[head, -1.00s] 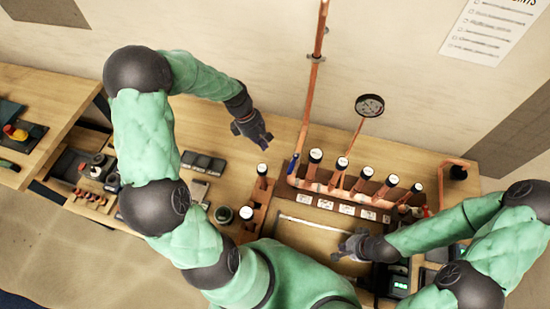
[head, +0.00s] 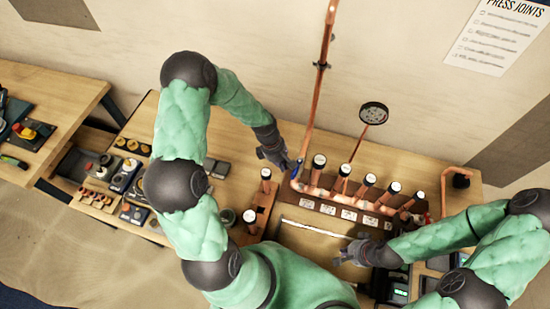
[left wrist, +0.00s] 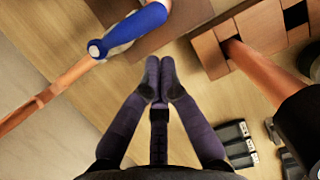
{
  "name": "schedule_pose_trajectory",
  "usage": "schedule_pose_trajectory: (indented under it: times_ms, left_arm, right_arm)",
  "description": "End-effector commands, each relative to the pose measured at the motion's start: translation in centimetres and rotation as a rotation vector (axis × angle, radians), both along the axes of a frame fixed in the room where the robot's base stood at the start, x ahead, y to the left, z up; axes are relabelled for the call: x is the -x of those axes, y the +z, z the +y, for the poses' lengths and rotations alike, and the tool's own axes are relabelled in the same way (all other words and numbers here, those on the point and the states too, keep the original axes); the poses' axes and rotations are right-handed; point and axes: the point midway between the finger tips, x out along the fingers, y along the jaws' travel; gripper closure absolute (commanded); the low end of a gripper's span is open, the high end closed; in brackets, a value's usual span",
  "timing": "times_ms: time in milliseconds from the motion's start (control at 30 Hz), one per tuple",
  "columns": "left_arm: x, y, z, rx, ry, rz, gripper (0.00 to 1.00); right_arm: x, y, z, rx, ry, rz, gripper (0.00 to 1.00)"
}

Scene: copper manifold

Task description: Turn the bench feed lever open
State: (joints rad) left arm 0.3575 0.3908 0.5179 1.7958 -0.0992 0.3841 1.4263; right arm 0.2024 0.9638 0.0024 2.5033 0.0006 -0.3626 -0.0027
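The feed lever has a blue handle (head: 296,169). It sits at the left end of the copper manifold (head: 325,193), by the foot of the tall copper pipe (head: 318,90). In the left wrist view the blue handle (left wrist: 138,28) lies slanted on the copper pipe (left wrist: 45,95), ahead and left of the fingertips. My left gripper (head: 279,160) is just left of the handle, apart from it in the wrist view. Its fingertips (left wrist: 160,75) are together with nothing between them. My right gripper (head: 345,258) is in front of the manifold; its finger opening is unclear.
A wooden block with a capped pipe (head: 265,185) is to the left. A pale rod (head: 315,229) lies in front. Dark small boxes (head: 216,168) lie left of my left gripper.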

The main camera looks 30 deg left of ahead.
Motion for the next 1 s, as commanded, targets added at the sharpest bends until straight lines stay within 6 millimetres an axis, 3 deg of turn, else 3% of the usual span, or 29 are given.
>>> schedule_pose_trajectory:
  times_ms: [133,533,733,1000]
  left_arm:
    - [-0.1,-0.2,-1.1,0.000,-0.001,0.001,1.00]
    - [-0.1,-0.3,-1.3,0.000,0.000,0.001,1.00]
    - [0.0,-0.5,-2.9,0.000,-0.004,-0.001,1.00]
    - [0.2,-0.6,-3.0,0.002,-0.003,0.005,1.00]
  right_arm:
    - [0.0,0.3,0.0,0.000,0.000,0.000,1.00]
    - [0.0,0.3,0.0,0.000,0.000,0.000,1.00]
    - [0.0,-0.4,0.0,0.000,0.000,0.000,1.00]
    - [0.0,-0.3,0.0,0.000,0.000,0.000,1.00]
